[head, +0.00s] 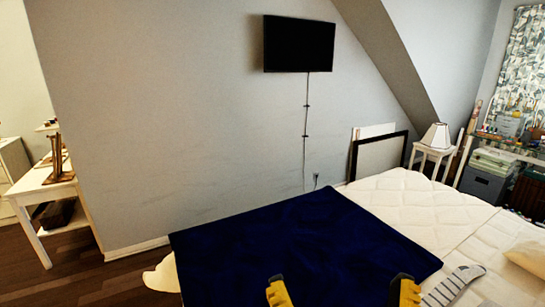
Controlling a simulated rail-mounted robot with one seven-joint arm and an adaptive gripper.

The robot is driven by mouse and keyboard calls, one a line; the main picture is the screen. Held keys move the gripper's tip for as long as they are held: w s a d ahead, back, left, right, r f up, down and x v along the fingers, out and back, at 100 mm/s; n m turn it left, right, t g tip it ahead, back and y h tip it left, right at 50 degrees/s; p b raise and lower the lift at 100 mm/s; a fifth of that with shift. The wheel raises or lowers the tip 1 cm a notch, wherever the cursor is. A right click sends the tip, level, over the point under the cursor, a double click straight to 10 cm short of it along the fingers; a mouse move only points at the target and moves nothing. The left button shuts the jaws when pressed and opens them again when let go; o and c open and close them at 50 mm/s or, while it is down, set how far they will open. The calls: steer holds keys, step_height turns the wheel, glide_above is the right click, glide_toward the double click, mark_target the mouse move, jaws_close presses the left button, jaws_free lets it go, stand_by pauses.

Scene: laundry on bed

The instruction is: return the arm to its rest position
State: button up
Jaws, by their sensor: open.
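My gripper (341,292) shows at the bottom edge of the head view. Its two yellow fingers stand wide apart with nothing between them but the dark blue blanket behind. The rest of my gripper and the arm are below the picture. I cannot tell how high the fingers are above the blanket.
The dark blue blanket (300,235) lies flat over the white bed (425,205). A grey striped sock (455,284) lies right of it, near a pillow (528,257). A nightstand with a lamp (436,136) stands behind. A desk (42,188) stands left. Open floor (75,270) shows left.

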step_height(320, 180, up, 25)
steer(key=p, duration=2.2)
steer(key=shift+w+r, duration=0.1)
